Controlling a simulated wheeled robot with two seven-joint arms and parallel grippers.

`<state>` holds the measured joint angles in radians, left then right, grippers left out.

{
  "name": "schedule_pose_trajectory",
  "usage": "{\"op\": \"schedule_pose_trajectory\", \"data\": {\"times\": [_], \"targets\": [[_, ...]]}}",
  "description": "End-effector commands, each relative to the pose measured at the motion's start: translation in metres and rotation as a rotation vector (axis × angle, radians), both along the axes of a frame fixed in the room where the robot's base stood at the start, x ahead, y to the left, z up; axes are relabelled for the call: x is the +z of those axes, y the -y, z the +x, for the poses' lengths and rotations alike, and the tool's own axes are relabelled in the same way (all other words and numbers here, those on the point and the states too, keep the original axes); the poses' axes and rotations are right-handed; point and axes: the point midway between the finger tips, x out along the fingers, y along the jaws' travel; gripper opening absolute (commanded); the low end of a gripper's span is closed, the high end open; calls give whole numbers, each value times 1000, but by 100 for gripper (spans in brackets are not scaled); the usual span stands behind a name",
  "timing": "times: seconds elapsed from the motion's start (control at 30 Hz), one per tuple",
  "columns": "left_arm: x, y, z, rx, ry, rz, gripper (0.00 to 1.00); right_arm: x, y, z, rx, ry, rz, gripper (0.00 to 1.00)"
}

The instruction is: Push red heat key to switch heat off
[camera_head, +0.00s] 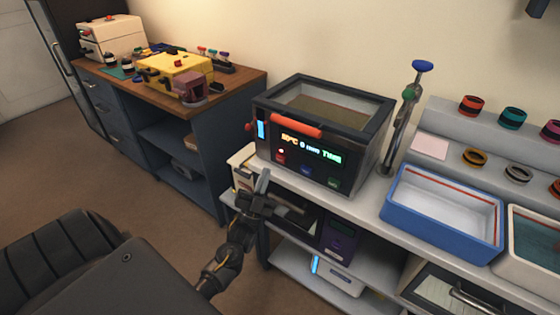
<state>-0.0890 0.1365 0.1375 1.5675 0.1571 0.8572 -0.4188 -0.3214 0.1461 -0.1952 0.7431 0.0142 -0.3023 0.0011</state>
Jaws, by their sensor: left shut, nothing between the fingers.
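The heated bath (375,135) is a dark-framed box on the white bench, with a lit front panel. The red heat key (281,156) glows at the lower left of that panel, under a display with orange and green text. The orange part appears to read 50°C. My left gripper (266,182) is shut and empty. In the picture it appears just below and left of the red key, with a visible gap between them. I cannot tell its exact depth from the panel. My right gripper is out of view.
A blue key (305,170) and a green key (332,183) sit right of the red one. A red-orange bar (296,125) crosses the bath's front above the display. A blue tray (450,228) stands to the right. A wooden-topped cabinet (245,80) stands at left.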

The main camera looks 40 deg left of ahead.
Motion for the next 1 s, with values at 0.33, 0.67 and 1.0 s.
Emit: {"op": "schedule_pose_trajectory", "data": {"times": [0.33, 0.67, 1.0], "targets": [[0, 0, 0, 0, 0, 0, 0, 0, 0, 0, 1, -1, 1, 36], [0, 0, 0, 0, 0, 0, 0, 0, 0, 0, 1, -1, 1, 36], [-22, 1, -41, -15, -76, 29, 0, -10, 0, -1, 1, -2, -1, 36]]}}
